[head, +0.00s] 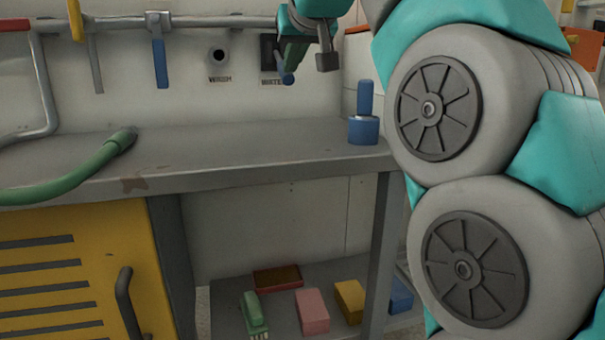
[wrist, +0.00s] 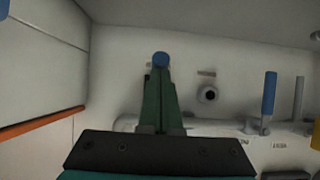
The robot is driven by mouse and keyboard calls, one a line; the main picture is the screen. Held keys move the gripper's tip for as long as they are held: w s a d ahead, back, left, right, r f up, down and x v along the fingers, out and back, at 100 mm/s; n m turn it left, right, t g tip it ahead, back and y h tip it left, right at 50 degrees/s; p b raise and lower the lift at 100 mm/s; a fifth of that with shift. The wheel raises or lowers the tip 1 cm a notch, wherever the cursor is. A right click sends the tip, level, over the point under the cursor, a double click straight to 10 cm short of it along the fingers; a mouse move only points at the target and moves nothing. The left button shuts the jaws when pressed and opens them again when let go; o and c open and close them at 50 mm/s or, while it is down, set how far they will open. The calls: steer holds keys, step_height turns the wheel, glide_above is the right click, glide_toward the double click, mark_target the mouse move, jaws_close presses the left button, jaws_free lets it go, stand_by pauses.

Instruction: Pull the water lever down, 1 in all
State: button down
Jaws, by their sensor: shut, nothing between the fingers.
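The water lever is a short lever with a blue end (head: 287,78) on a dark wall plate (head: 267,50), above the bench and right of the round vacuum port. Its blue end sits low, beside the label under the plate, so the lever looks tilted down. In the wrist view the blue end (wrist: 161,59) shows just past my fingertips. My gripper (head: 285,62) is shut and empty, with its dark green fingers (wrist: 159,78) at the lever. They hide most of its shaft. I cannot tell whether they touch it.
The vacuum port (head: 218,57) is left of the plate. A wall pipe (head: 200,21) carries blue (head: 160,62) and yellow handles. A blue stamp-like object (head: 364,118) stands on the bench (head: 250,150), with a green hose (head: 85,170) at left. Blocks and a brush lie on the shelf below.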

steer(key=shift+f, duration=0.2)
steer(key=shift+w+a+f, duration=0.1)
steer(key=shift+w+f, duration=0.15)
steer(key=shift+f, duration=0.1)
steer(key=shift+r, duration=0.1)
stand_by(0.3)
steer(key=shift+s+d+r+p, duration=0.1)
steer(key=shift+s+r+p, duration=0.25)
steer(key=shift+r, duration=0.25)
steer(key=shift+s+d+r+p, duration=0.1)
steer(key=shift+s+r+p, duration=0.25)
steer(key=shift+r, duration=0.25)
steer(key=p+v, duration=0.1)
steer(key=v, duration=0.6)
steer(key=shift+p, duration=0.3)
